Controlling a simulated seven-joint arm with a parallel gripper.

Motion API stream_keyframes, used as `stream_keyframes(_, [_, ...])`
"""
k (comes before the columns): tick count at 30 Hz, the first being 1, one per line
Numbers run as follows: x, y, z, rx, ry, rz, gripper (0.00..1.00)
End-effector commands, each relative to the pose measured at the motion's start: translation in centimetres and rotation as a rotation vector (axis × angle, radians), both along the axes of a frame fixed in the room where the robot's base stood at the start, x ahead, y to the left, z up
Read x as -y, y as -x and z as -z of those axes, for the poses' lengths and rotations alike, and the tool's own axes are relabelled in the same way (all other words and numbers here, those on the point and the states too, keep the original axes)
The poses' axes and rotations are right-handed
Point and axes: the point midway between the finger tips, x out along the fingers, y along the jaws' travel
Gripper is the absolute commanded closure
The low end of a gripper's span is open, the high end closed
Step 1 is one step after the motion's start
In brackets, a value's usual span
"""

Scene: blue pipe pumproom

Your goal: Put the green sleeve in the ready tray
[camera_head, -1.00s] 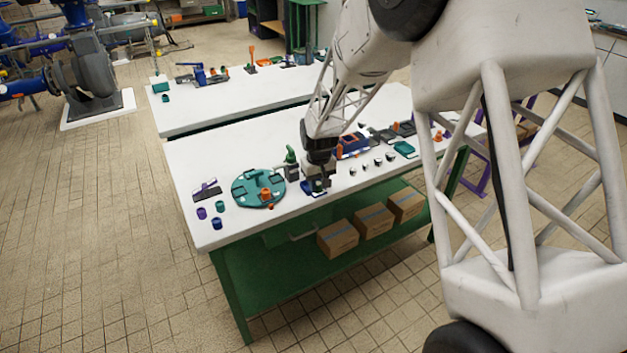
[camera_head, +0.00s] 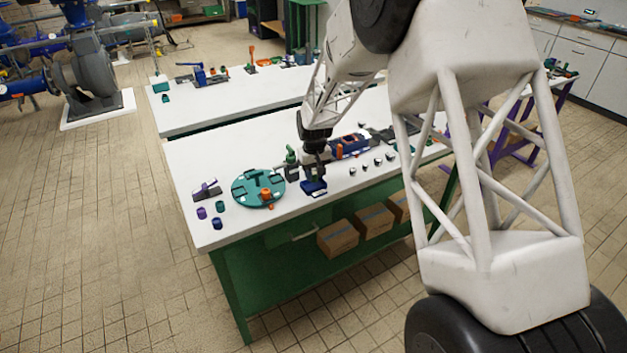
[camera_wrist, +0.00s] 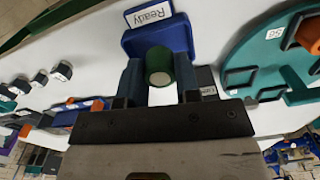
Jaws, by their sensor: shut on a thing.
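The green sleeve (camera_wrist: 159,66) shows end-on in the wrist view, upright between my gripper's two dark fingers. My gripper (camera_wrist: 158,72) is shut on it. The blue ready tray (camera_wrist: 131,42), with a white "Ready" label (camera_wrist: 148,14), lies right at the fingertips. The sleeve overlaps the tray in this view. I cannot tell whether its bottom touches the tray floor. In the head view, my gripper (camera_head: 314,174) points down over the blue tray (camera_head: 313,189) near the table's front edge. The sleeve cannot be made out there.
A round teal plate (camera_head: 243,195) with an orange part stands left of the tray. A dark block with a green part (camera_head: 291,155) is close behind-left.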

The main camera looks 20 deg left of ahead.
Motion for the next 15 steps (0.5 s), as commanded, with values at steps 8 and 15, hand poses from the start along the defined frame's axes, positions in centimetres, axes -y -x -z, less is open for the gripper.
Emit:
stream_keyframes(8, [-0.3, -0.6, 2.0, -0.001, 0.001, 0.0, 0.94])
stream_keyframes(15, [-0.4, -0.7, 3.5, 0.002, -0.001, 0.0, 0.94])
